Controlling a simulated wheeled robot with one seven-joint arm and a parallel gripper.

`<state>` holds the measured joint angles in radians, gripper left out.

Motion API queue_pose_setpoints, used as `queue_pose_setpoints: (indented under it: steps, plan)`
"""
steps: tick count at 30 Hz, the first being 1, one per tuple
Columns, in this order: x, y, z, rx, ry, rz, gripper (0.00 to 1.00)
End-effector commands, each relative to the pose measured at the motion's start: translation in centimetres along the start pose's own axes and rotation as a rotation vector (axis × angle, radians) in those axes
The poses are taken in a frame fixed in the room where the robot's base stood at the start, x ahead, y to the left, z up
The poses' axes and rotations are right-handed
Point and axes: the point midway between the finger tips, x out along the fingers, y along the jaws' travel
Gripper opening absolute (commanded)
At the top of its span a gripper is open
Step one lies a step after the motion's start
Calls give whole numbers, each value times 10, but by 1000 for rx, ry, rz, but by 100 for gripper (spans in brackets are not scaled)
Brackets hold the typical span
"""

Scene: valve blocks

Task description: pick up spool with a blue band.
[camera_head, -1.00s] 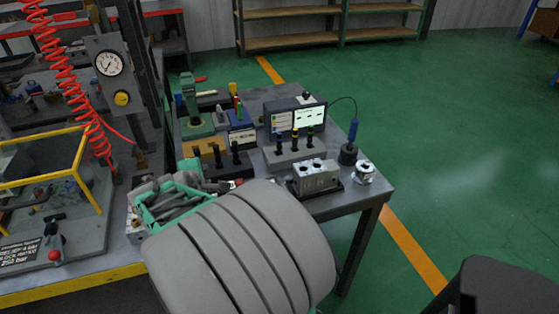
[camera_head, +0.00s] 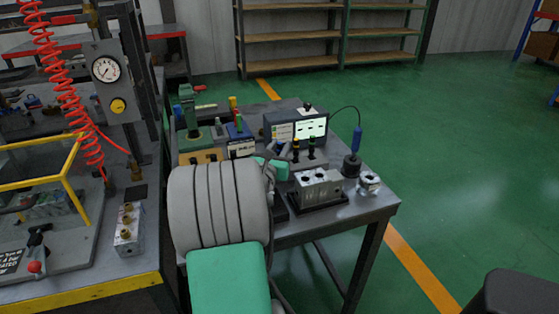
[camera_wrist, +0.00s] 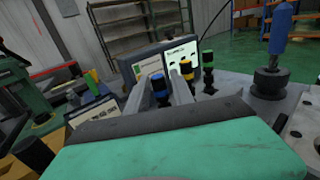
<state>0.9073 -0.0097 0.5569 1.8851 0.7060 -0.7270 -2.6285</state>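The spool's lower part is hidden by my gripper. A yellow-banded spool (camera_wrist: 186,68) and a green-banded spool (camera_wrist: 208,72) stand to its right. In the head view my arm's end covers the left part of the grey spool rack (camera_head: 313,162), and the blue-banded spool is mostly hidden.
A display unit (camera_head: 297,127) stands behind the rack. A metal valve block (camera_head: 318,186) sits in front, with a blue-handled tool (camera_head: 355,150) and a round metal part (camera_head: 369,183) to the right. A green press-like tool (camera_head: 191,110) stands at the back left.

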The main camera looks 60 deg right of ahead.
Motion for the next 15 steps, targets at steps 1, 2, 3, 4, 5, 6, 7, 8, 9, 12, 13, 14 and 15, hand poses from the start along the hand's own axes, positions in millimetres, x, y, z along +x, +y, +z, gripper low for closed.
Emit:
queue_pose_setpoints:
  steps: [1, 2, 3, 4, 5, 6, 7, 8, 9, 12, 13, 14, 15]
  plan:
    - [1, 0, 0, 0, 1, 0, 29]
    - [2, 0, 0, 0, 1, 0, 29]
    - [1, 0, 0, 1, 1, 1, 29]
    - [1, 0, 0, 1, 1, 1, 29]
    - [1, 0, 0, 1, 1, 1, 29]
    - [1, 0, 0, 1, 1, 1, 28]
    - [1, 0, 0, 1, 1, 1, 25]
    - [1, 0, 0, 1, 1, 1, 23]
    - [1, 0, 0, 1, 1, 1, 20]
    - [1, 0, 0, 1, 1, 1, 11]
    - [1, 0, 0, 1, 1, 1, 9]
    - [1, 0, 0, 1, 1, 1, 7]
    - [1, 0, 0, 1, 1, 1, 3]
